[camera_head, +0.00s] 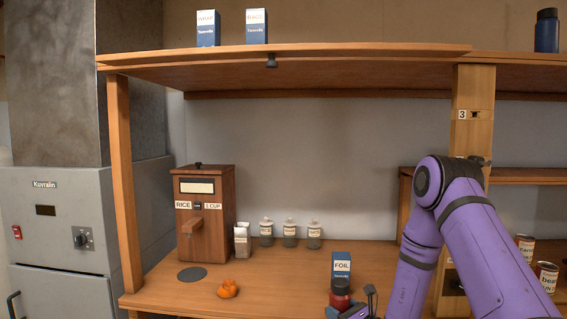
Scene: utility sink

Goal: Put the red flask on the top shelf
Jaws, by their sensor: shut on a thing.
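The red flask (340,300) is at the bottom centre of the head view, upright, with a dark cap, in front of the blue and white foil box (342,265). My gripper (349,312) is at the bottom edge, shut on the red flask; its fingers are mostly cut off by the frame. I cannot tell whether the flask's base touches the counter. The wooden top shelf (290,52) runs across the top of the view, well above my gripper.
On the top shelf stand two blue and white boxes (207,28) and a dark blue flask (546,32), with a wide bare stretch between. A wooden post (472,120) is behind my purple arm. A rice dispenser (205,215), small jars (289,233), an orange item (228,289) and cans (546,277) stand below.

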